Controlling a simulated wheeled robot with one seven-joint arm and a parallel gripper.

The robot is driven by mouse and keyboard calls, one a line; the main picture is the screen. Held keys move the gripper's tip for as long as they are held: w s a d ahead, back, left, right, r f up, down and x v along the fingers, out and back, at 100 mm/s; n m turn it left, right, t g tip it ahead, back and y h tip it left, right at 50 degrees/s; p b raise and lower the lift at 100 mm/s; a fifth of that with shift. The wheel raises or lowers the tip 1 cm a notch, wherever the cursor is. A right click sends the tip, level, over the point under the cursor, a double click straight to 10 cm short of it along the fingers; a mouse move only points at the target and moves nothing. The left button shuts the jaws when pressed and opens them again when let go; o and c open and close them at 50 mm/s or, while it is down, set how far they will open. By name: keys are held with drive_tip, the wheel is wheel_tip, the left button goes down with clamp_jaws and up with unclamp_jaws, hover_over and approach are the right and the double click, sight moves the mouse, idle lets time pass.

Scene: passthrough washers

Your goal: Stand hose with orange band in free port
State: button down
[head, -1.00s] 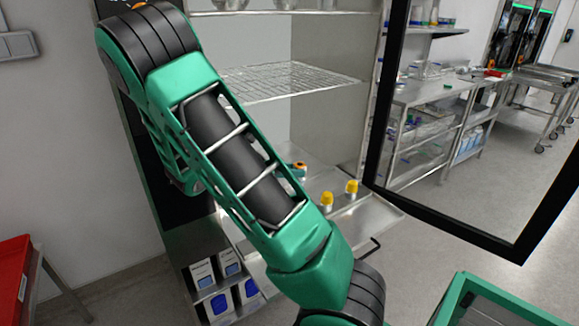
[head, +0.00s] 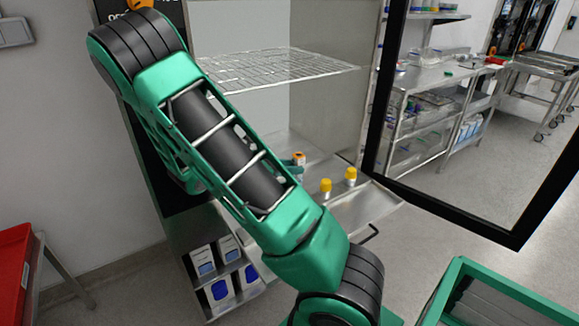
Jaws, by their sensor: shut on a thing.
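The hose with the orange band (head: 299,156) is small in the head view, inside the open washer, behind and left of two yellow-topped hoses. My gripper (head: 294,164) shows only as a small green part beside it, shut on it. My forearm hides the rest of the gripper. The hose looks about upright; its lower end is too small to make out. One yellow-topped hose (head: 326,186) stands near the front of the washer, and another yellow-topped hose (head: 351,175) stands to its right. I cannot make out a free port.
A wire rack (head: 275,68) spans the washer above the hoses. The washer's open glass door (head: 376,150) stands to the right, with a steel ledge (head: 375,210) below. Boxes (head: 220,292) sit on a lower shelf. A red bin (head: 15,270) stands at the left.

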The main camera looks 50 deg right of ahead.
drive_tip(key=shift+a+f, duration=0.15)
drive_tip(key=shift+f, duration=0.7)
idle(0.3)
drive_tip(key=c, duration=1.5)
unclamp_jaws()
drive_tip(key=shift+o, duration=0.2)
drive_tip(key=shift+r, duration=0.1)
drive_tip(key=v, duration=1)
drive_tip(key=shift+w+a, duration=0.2)
drive_tip(key=shift+a, duration=0.1)
drive_tip(key=shift+r, duration=0.1)
drive_tip(key=v, duration=0.5)
